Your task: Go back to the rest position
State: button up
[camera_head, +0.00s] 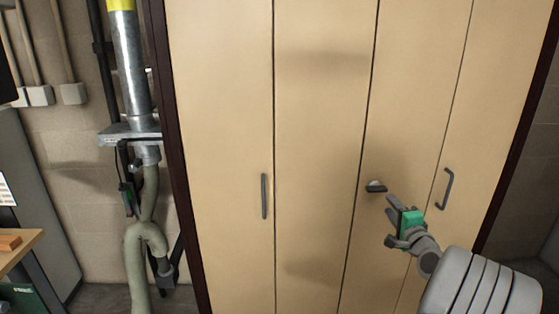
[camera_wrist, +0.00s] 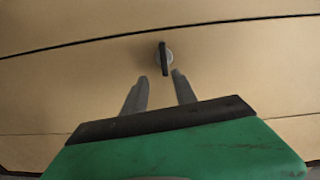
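My gripper (camera_head: 388,219) is in front of the tall beige cabinet at the lower right of the head view. In the wrist view my gripper (camera_wrist: 160,78) shows two grey fingers apart, with a gap between them and nothing held. A small dark latch handle (camera_head: 376,187) on a round plate sits on a cabinet door just up and left of the fingers. In the wrist view the latch handle (camera_wrist: 164,58) lies just beyond the fingertips, in line with the gap. I cannot tell whether a fingertip touches it.
The beige cabinet (camera_head: 320,130) fills the middle, its doors looking closed. Bar handles stand at left (camera_head: 264,196) and right (camera_head: 445,189). A metal pipe (camera_head: 130,70) with hoses (camera_head: 137,265) runs left of the cabinet. A wooden table edge (camera_head: 20,250) shows at far left.

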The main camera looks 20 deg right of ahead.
jog(key=s+a+f+n+g+y, duration=0.2)
jog(key=s+a+f+n+g, duration=0.1)
jog(key=f, duration=0.6)
jog(key=s+a+f+n+g+y, duration=0.2)
jog(key=s+f+n+g, duration=0.15)
jog(key=f, duration=0.55)
jog(key=s+a+f+n+g+y, duration=0.1)
jog(key=s+a+f+g, duration=0.25)
jog(key=s, duration=0.25)
jog(key=s+a+f+n+g+y, duration=0.1)
jog(key=s+a+f+g, duration=0.25)
jog(key=s, duration=0.35)
jog(key=s+a+r+n+g+p, duration=0.1)
jog(key=s+a+r+n+g, duration=0.1)
jog(key=s+a+r, duration=0.3)
jog(key=s+a+r+n+g+p, duration=0.1)
jog(key=s+a+g, duration=0.1)
jog(key=a, duration=0.4)
jog(key=w+a+r+n+t+p, duration=0.1)
jog(key=w+a+r+n, duration=0.1)
jog(key=a+r, duration=0.2)
jog(key=w+a+r+n+t+h, duration=0.1)
jog(key=w+a+r+n, duration=0.2)
jog(key=a+r, duration=0.2)
jog(key=w+a+r+n+t+p, duration=0.1)
jog(key=w+a+r+n, duration=0.1)
jog(key=a+r, duration=0.3)
jog(key=a+n, duration=0.1)
jog(key=a, duration=0.3)
jog(key=shift+w+t+p, duration=0.35)
